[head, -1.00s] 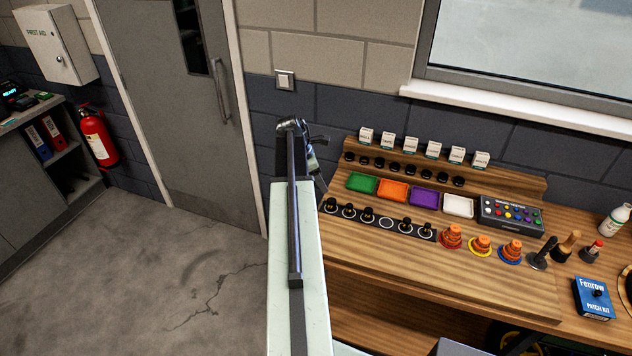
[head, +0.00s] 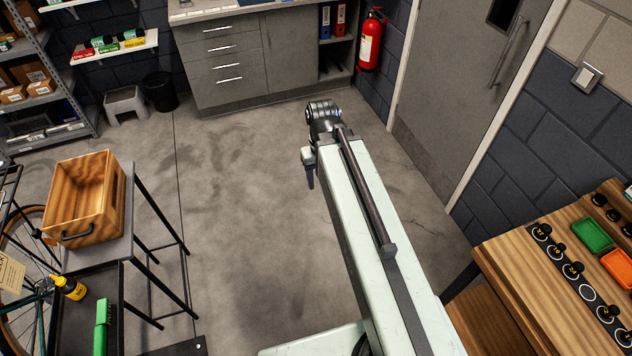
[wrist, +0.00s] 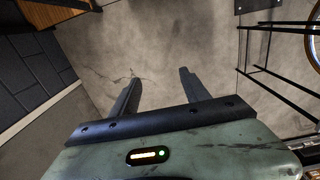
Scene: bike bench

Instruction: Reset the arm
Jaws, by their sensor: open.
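My arm reaches out over the bare floor in the head view. My gripper (head: 310,168) hangs at its far end, pointing down, and is small there. In the wrist view my gripper (wrist: 158,90) shows two dark fingers spread well apart. Nothing is between them but the grey concrete floor (wrist: 150,50). The gripper is open, empty and touching nothing that I can see.
The wooden workbench (head: 510,262) stands at the right. A wooden crate (head: 88,200) sits on a dark stand at the left, above a tray with a yellow bottle (head: 70,288). Grey cabinets (head: 230,70) and a red extinguisher (head: 371,42) are at the back. The middle floor is clear.

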